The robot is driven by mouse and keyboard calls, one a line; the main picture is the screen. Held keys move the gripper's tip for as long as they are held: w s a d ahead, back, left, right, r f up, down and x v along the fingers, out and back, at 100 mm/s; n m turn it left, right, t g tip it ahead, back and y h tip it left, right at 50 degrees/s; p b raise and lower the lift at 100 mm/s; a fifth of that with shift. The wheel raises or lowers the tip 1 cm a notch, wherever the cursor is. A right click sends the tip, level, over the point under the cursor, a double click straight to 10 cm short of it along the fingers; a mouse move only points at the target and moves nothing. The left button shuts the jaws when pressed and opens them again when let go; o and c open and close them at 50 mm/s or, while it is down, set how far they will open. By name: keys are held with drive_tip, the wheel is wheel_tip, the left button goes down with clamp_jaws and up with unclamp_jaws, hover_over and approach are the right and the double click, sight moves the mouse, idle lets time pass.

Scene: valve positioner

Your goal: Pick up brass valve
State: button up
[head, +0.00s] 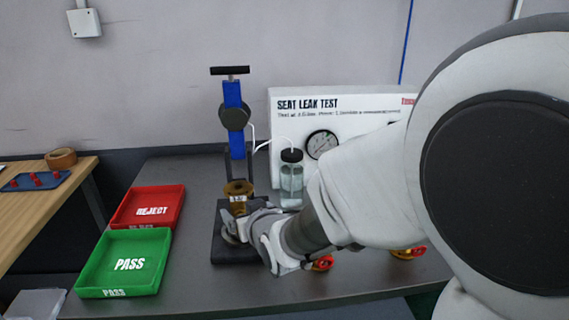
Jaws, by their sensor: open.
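A brass valve body (238,190) with a small pale label stands upright on the black base of the blue clamp stand (235,125), below the clamp. My gripper (232,228) is low at the front of this valve, close to it. Its jaws are open, but the fingers are small here, and I cannot tell whether they touch the valve or surround it. The lower part of the valve is hidden by my gripper. Two more brass valves with red handles, one nearer (322,263) and one farther right (408,253), lie on the dark table, partly hidden by my arm.
A red REJECT tray (177,206) and a green PASS tray (90,286) stand empty on the left. A water bottle (291,185) and a white SEAT LEAK TEST panel (350,118) with a gauge stand behind my arm. My arm hides much of the right side.

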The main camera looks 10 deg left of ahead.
sight(242, 204)
drive_tip(key=b+x, duration=0.1)
drive_tip(key=x, duration=0.4)
drive_tip(key=shift+w+d+r, duration=0.1)
drive_tip(key=shift+r, duration=0.05)
drive_tip(key=shift+c, duration=0.3)
clamp_jaws()
drive_tip(key=shift+r, duration=0.2)
